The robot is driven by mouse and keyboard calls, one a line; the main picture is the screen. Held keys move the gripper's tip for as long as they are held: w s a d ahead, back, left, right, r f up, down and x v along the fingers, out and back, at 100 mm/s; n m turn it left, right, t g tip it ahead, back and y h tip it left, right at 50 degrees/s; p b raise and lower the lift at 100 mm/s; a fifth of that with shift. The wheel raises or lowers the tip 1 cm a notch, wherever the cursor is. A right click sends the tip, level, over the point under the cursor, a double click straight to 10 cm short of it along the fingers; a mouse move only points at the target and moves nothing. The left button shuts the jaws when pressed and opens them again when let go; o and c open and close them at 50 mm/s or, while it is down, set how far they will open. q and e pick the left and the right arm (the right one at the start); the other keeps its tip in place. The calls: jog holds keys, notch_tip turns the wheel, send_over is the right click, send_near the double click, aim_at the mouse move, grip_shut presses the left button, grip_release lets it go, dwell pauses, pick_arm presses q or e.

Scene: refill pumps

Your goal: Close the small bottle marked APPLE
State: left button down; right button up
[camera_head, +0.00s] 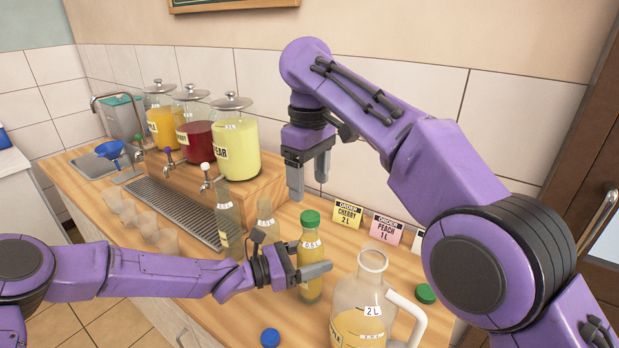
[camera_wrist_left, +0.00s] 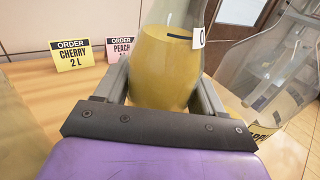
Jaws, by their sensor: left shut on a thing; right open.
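A small bottle (camera_head: 311,262) of yellow-orange juice stands upright on the counter; its neck label looks like 0.5 L, and its name label is not readable. A green cap (camera_head: 310,218) sits on its mouth; I cannot tell whether it is screwed tight. My left gripper (camera_head: 304,271) is shut around the bottle's body. The left wrist view shows the bottle (camera_wrist_left: 165,62) between the fingers, its top out of frame. My right gripper (camera_head: 309,178) is open and empty, pointing down above the capped bottle, apart from it.
A 2 L jug (camera_head: 345,296) with juice stands right of the bottle. A loose green cap (camera_head: 425,293) and a blue cap (camera_head: 270,337) lie on the counter. Two clear bottles (camera_head: 229,215) stand left. Order cards for CHERRY (camera_head: 347,214) and PEACH (camera_head: 386,229) stand at the wall.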

aim_at(309, 215)
pick_arm(q)
jog(key=shift+r, duration=0.1)
pick_arm(e)
jog(key=shift+r, duration=0.1)
pick_arm(q)
grip_release()
jog(key=shift+a, duration=0.1)
pick_arm(e)
notch_tip(309, 215, down, 3)
jog(key=b, duration=0.3)
jog(key=shift+a, duration=0.1)
pick_arm(q)
jog(key=v, duration=1)
jog(key=shift+s+a, duration=0.1)
jog(key=shift+a, duration=0.05)
